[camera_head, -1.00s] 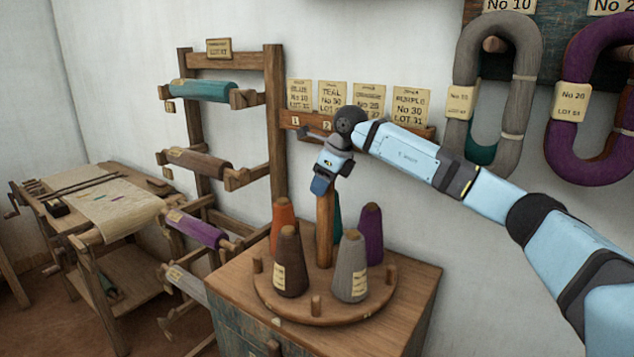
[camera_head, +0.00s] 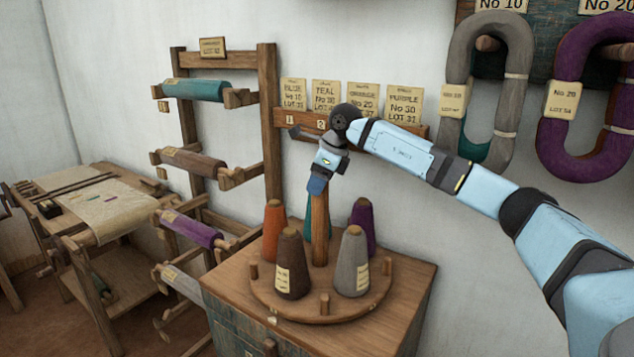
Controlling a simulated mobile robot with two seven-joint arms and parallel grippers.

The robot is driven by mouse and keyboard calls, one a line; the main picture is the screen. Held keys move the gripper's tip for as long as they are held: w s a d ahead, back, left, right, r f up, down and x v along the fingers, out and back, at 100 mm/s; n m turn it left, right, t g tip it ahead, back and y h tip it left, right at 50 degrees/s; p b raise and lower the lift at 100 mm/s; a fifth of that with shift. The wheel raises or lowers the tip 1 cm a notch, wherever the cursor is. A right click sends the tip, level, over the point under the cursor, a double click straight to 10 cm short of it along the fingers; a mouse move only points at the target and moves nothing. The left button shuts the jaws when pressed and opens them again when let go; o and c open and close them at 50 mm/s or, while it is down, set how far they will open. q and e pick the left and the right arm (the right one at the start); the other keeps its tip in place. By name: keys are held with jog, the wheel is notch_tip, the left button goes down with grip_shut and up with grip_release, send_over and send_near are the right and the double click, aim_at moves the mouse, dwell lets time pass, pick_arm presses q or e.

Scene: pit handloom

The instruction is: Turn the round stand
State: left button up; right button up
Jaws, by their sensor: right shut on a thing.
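The round stand (camera_head: 318,309) is a wooden disc on top of a cabinet, with short pegs around its rim and a tall central post (camera_head: 320,232). It bears yarn cones: a brown cone (camera_head: 291,266) and a grey cone (camera_head: 353,262) in front, an orange cone (camera_head: 273,228) at the left, a purple cone (camera_head: 362,228) at the right rear, and a teal cone (camera_head: 308,228) partly hidden behind the post. My right gripper (camera_head: 318,184) points down and is shut on the top of the post. My left gripper is not in view.
The wooden cabinet (camera_head: 408,305) carries the stand. A rack with wrapped rollers (camera_head: 197,90) stands at the left, near a low loom (camera_head: 100,205). Labels (camera_head: 365,98) line the wall behind. Grey (camera_head: 512,90) and purple (camera_head: 552,140) yarn hanks hang at upper right.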

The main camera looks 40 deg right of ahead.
jog(key=o, duration=1.3)
jog(key=shift+r, duration=0.1)
jog(key=v, duration=1.4)
